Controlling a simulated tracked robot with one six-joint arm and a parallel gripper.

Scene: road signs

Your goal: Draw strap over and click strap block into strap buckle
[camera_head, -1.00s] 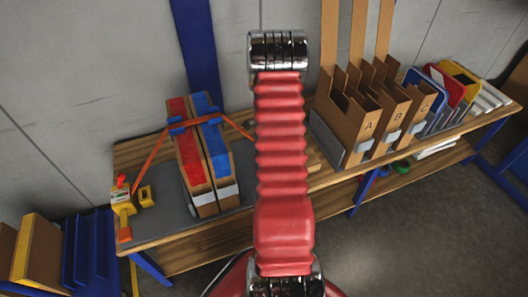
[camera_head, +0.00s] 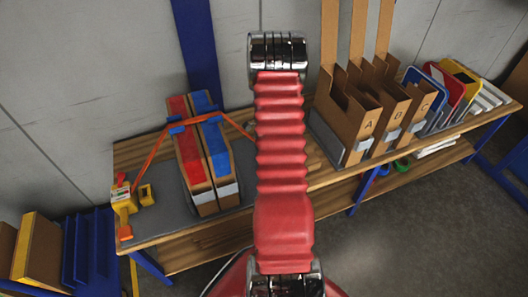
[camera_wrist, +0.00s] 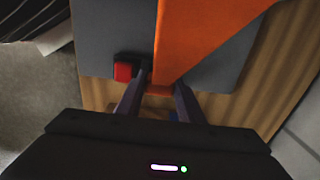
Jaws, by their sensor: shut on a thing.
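The orange strap (camera_head: 155,155) runs from the yellow device at the left up over two upright cartons, then down right behind my arm. In the wrist view the strap (camera_wrist: 200,35) crosses to my gripper (camera_wrist: 160,92). The strap buckle, a dark piece with a red button (camera_wrist: 123,71), sits close to the left finger on the grey mat. I cannot tell whether block and buckle touch. In the head view my arm hides gripper, block and buckle.
The cartons, one red-faced (camera_head: 187,150) and one blue-faced (camera_head: 214,145), stand on a grey mat on the wooden bench. Yellow devices (camera_head: 123,200) lie at the left. Lettered card bins (camera_head: 352,118) stand right of my arm. A blue post rises behind.

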